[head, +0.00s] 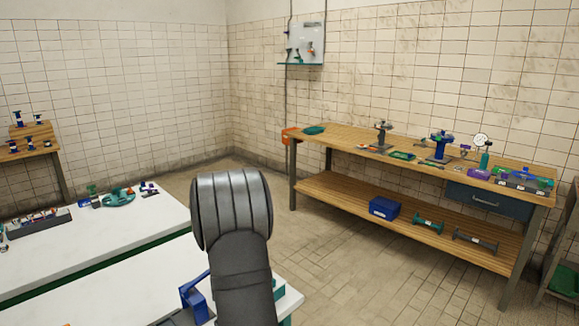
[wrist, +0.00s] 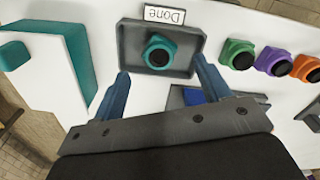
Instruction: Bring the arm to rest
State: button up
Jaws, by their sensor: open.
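My gripper (wrist: 161,66) shows in the wrist view with its two blue fingers apart and nothing held between them. Past the fingertips, a teal fitting with a dark round centre (wrist: 158,52) sits in a shallow grey tray (wrist: 128,40) on a white surface. An upside-down label reading "Done" (wrist: 165,15) lies beside the tray. Whether the fingertips touch the tray is unclear. In the head view my arm rises at the middle front, and my gripper cannot be made out there.
Green (wrist: 237,54), purple (wrist: 273,61) and orange (wrist: 306,68) fittings stand right of the tray. A teal-and-white block (wrist: 45,70) is at left. The white table (head: 140,225) holds several parts; a wooden workbench (head: 340,140) stands at right, with open floor between.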

notch_tip(320, 180, down, 3)
jog(key=shift+f, duration=0.1)
notch_tip(320, 180, up, 12)
notch_tip(320, 180, down, 12)
jog(key=shift+w+r, duration=0.1)
jog(key=shift+r, duration=0.25)
notch_tip(320, 180, up, 3)
jog(key=shift+r, duration=0.2)
jog(key=s+d+r, duration=0.3)
jog(key=d+r, duration=0.4)
jog(key=d, duration=0.4)
jog(key=a+n, duration=0.4)
jog(key=a, duration=1.8)
jog(key=shift+s+f, duration=0.25)
jog(key=shift+f, duration=0.15)
